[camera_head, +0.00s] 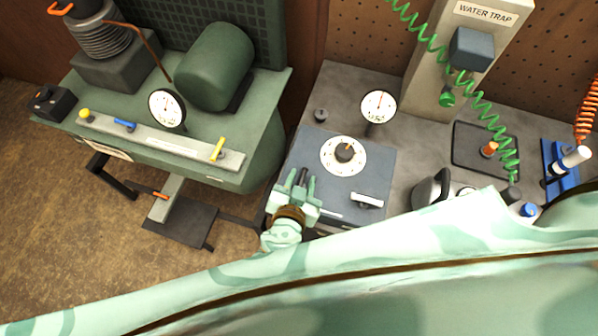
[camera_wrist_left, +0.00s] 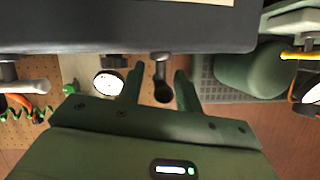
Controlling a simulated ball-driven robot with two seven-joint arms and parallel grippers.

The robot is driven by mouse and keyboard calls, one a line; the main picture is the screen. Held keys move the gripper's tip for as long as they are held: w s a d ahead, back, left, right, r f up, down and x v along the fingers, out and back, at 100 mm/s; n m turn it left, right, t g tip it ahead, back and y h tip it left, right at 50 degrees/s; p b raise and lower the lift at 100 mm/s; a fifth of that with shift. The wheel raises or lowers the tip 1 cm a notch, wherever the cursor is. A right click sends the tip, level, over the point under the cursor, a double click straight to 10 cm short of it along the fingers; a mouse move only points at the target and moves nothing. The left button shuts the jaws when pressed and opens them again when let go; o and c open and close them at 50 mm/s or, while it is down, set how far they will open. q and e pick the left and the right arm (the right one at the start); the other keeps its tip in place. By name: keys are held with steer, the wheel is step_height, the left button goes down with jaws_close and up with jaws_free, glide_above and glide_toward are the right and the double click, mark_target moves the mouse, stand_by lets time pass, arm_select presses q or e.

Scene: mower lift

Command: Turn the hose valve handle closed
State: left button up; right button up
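My left gripper (camera_head: 296,181) is at the near left corner of the grey control box. Its two fingers are spread around a small dark handle (camera_head: 302,177). The left wrist view shows the dark handle (camera_wrist_left: 162,82) between the fingers (camera_wrist_left: 157,88), with gaps on both sides. No label marks which part is the hose valve handle. On the green tank unit a yellow handle (camera_head: 218,149) and a blue handle (camera_head: 124,125) show, away from the gripper. My right gripper is not in view.
The control box (camera_head: 318,152) carries a round dial (camera_head: 344,154) and a pale bar handle (camera_head: 367,200). A gauge (camera_head: 379,107) stands behind it. A green coiled hose (camera_head: 471,84) hangs by the water trap (camera_head: 440,75). My pale green arm covers the bench's front.

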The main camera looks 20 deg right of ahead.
arm_select(q)
jaws_close()
